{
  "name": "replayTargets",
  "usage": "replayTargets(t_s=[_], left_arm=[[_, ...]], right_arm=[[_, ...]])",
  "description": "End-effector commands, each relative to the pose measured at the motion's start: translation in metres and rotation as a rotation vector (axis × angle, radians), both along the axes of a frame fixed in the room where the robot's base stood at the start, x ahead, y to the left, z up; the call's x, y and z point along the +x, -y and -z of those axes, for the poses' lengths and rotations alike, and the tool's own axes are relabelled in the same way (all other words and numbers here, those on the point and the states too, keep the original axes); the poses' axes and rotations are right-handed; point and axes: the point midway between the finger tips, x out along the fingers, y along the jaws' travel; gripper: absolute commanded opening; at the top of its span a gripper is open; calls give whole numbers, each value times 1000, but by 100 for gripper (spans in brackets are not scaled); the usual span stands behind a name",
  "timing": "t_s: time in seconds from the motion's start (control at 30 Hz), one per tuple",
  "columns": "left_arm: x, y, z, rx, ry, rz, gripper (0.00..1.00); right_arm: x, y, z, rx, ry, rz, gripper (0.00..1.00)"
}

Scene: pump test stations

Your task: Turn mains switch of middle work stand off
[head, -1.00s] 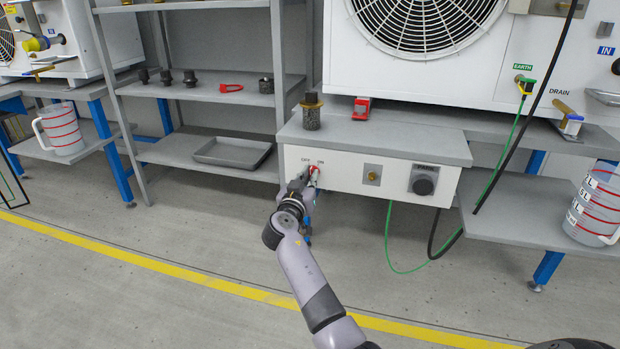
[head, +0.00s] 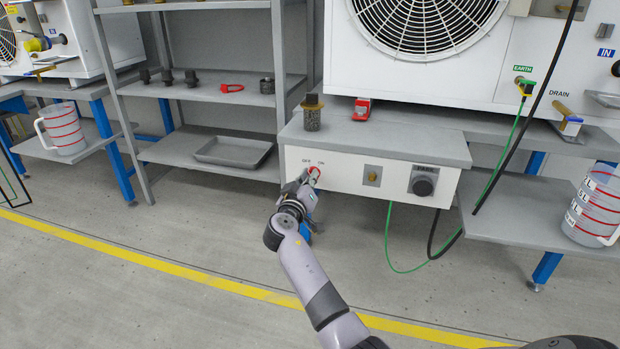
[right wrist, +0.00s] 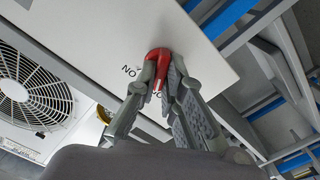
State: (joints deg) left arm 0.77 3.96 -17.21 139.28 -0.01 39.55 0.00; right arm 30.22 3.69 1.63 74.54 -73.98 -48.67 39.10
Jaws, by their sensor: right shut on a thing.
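The middle work stand's control box (head: 335,187) is a white panel under a grey top. My right gripper (head: 311,178) is at the panel, shut on this handle. My left gripper is not in view.
A green cable (head: 388,240) and a black one hang below. A shelf rack (head: 212,95) stands left, a measuring jug (head: 595,205) right. The floor in front is clear.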

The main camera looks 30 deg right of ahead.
Motion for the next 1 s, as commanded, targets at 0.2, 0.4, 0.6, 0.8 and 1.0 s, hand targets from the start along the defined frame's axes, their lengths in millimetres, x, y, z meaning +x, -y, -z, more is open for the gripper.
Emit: replayTargets(t_s=[0.2, 0.4, 0.6, 0.8, 1.0], left_arm=[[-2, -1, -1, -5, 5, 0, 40], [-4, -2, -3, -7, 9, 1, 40], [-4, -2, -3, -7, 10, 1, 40], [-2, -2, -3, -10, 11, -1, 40], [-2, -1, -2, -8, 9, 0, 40]], right_arm=[[0, 1, -2, -5, 1, 0, 0], [0, 0, -2, -3, 1, -1, 20], [0, 0, -1, -2, 1, 0, 29], [0, 0, 0, -1, 1, -1, 29], [-11, -15, 1, 1, 2, -4, 29]])
